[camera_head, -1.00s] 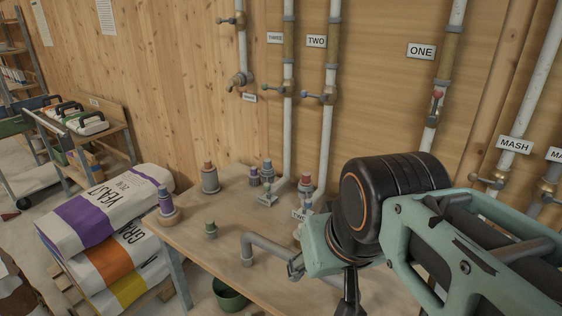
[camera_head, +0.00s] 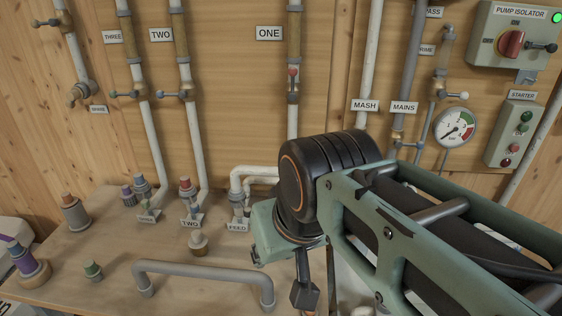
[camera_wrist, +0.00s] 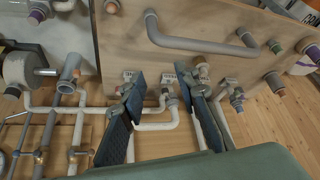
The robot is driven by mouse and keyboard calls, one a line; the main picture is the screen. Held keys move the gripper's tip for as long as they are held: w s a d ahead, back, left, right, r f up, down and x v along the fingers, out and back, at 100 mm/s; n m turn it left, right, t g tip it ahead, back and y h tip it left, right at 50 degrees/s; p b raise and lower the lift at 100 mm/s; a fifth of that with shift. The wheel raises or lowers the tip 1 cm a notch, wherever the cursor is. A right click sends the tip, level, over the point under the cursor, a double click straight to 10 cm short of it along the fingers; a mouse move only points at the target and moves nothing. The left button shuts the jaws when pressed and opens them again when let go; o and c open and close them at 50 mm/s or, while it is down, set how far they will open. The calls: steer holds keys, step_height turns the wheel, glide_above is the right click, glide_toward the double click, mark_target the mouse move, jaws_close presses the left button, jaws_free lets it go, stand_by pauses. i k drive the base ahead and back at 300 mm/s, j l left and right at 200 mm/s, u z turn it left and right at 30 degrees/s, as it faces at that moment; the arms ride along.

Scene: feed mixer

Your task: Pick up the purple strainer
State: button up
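A purple-banded fitting (camera_head: 26,262) stands upright on a tan base at the left end of the bench in the head view. A purple fitting also shows at the right edge of the wrist view (camera_wrist: 313,50). I cannot tell which of these is the strainer. My gripper (camera_wrist: 165,85) is open and empty in the wrist view, its two dark pads apart above the pipework. In the head view, one dark finger (camera_head: 305,294) shows below my arm, well right of the purple fittings.
White vertical pipes with valves line the back wall. A gauge (camera_head: 455,127) and pump isolator box (camera_head: 512,40) are right.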

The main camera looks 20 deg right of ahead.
mark_target(128, 196)
steer(key=z, duration=1.2)
steer(key=u, duration=1.85)
steer(key=z, duration=0.45)
steer(key=i+j+z, duration=0.2)
steer(key=j+z, duration=0.2)
steer(key=j, duration=0.15)
steer(key=i+j+z, duration=0.15)
steer(key=j, duration=0.45)
steer(key=j+z, duration=0.15)
steer(key=j, duration=0.4)
